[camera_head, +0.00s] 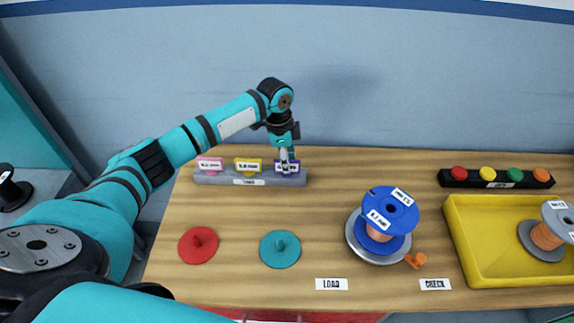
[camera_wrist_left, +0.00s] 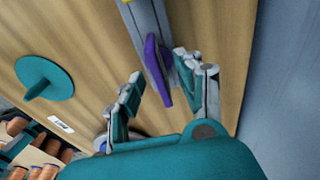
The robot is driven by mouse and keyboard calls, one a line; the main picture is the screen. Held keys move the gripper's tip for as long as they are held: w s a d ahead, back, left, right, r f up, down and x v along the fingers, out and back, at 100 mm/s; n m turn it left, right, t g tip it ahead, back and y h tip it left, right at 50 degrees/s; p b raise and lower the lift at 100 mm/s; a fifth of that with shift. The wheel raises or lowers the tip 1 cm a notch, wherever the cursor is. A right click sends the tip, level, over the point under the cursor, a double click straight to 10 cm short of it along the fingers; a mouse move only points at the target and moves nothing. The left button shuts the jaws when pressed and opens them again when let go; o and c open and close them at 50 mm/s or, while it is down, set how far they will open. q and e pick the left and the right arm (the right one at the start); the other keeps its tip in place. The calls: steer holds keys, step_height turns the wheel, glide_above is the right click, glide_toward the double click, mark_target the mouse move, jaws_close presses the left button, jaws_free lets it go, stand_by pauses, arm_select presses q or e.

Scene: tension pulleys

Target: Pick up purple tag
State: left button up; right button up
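The purple tag (camera_head: 287,168) stands at the right end of a grey tag rack (camera_head: 225,180), beside a yellow tag (camera_head: 248,165) and a pink tag (camera_head: 210,164). My left gripper (camera_head: 285,157) is over the purple tag and hides part of it. In the left wrist view the two fingers (camera_wrist_left: 160,75) are apart, one on each side of the purple tag (camera_wrist_left: 156,62). A gap shows beside the left finger; whether the right finger touches the tag is hard to tell. My right gripper is in neither view.
A red disc (camera_head: 198,244) and a teal disc (camera_head: 280,250) with pegs lie in front. A blue spool (camera_head: 390,211) stands on a metal disc at centre right. A yellow tray (camera_head: 490,270) with a spool and a black button bar (camera_head: 497,178) are at right.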

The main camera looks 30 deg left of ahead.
arm_select(q)
steer(key=shift+f, duration=0.6)
jaws_close()
steer(key=shift+r, duration=0.1)
steer(key=shift+w+r, duration=0.1)
steer(key=shift+r, duration=0.35)
steer(key=shift+s+d+r+b, duration=0.15)
steer(key=shift+d+r+b, duration=0.1)
steer(key=shift+r, duration=0.4)
steer(key=shift+s+d+r+b, duration=0.15)
steer(key=shift+d+r+b, duration=0.1)
steer(key=shift+r, duration=0.35)
steer(key=s+d+r+b, duration=0.1)
steer(key=s+d, duration=0.7)
steer(key=d, duration=0.4)
steer(key=shift+s+d+r, duration=0.2)
steer(key=shift+s+r, duration=0.05)
steer(key=shift+s, duration=0.05)
